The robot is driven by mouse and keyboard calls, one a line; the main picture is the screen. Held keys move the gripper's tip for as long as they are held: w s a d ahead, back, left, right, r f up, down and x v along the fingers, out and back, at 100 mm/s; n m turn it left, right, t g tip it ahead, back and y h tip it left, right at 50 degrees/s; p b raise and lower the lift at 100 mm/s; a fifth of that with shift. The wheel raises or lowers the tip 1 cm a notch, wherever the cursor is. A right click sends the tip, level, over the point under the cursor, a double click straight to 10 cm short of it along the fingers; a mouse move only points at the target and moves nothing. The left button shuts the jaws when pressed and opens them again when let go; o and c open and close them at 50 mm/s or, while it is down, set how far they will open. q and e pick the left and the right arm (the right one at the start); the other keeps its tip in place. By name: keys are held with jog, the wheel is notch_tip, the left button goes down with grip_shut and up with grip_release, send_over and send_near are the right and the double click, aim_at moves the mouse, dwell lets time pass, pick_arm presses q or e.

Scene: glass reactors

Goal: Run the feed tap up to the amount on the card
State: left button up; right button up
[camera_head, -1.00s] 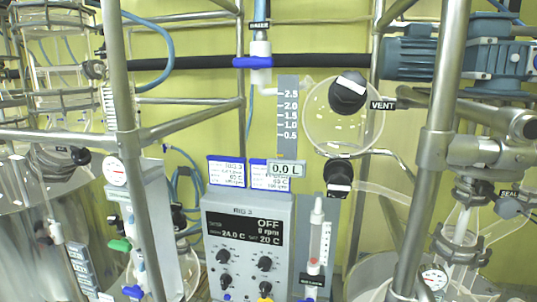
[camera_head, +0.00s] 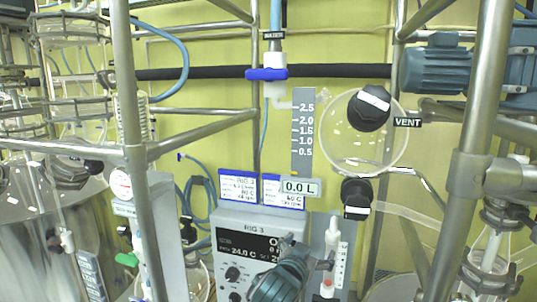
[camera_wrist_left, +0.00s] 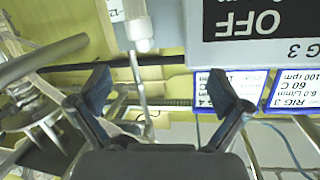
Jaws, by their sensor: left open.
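The water tap with a blue lever (camera_head: 266,73) sits on a white valve under the WATER label, its lever lying level. A round glass vessel (camera_head: 345,140) has a black VENT knob (camera_head: 369,108) above and another black knob (camera_head: 356,195) below. Beside it a grey scale (camera_head: 303,130) stands over a readout (camera_head: 300,187) showing 0.0 L. Two blue-topped cards (camera_head: 239,186) (camera_head: 284,192) stand on the RIG 3 box; their small print is hard to read. My left gripper (camera_head: 312,252) is open before the box, below the cards. Its empty fingers show in the left wrist view (camera_wrist_left: 168,98).
The RIG 3 control box (camera_head: 240,245) is partly hidden by my left gripper. A steel upright (camera_head: 133,150) stands at left and a thicker one (camera_head: 478,150) at right. A black horizontal pipe (camera_head: 200,73) runs behind the tap. A blue motor (camera_head: 436,69) is at upper right.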

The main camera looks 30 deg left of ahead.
pick_arm(q)
jog(key=s+a+r+n+t+y, duration=0.15)
jog(key=s+r, duration=0.35)
jog(key=r, duration=0.6)
jog(key=s+a+r+t, duration=0.15)
jog(key=s+r, duration=0.35)
jog(key=r, duration=0.5)
jog(key=n+t+y, duration=0.3)
send_near(265, 77)
jog(key=shift+m+h, duration=0.25)
jog(key=p+x, duration=0.7)
jog(key=x, duration=0.4)
jog(key=shift+w+a+r+p, duration=0.15)
jog(key=shift+w+a+p, duration=0.05)
jog(key=shift+a+p, duration=0.1)
jog(key=shift+d, duration=0.1)
jog(key=c, duration=0.9)
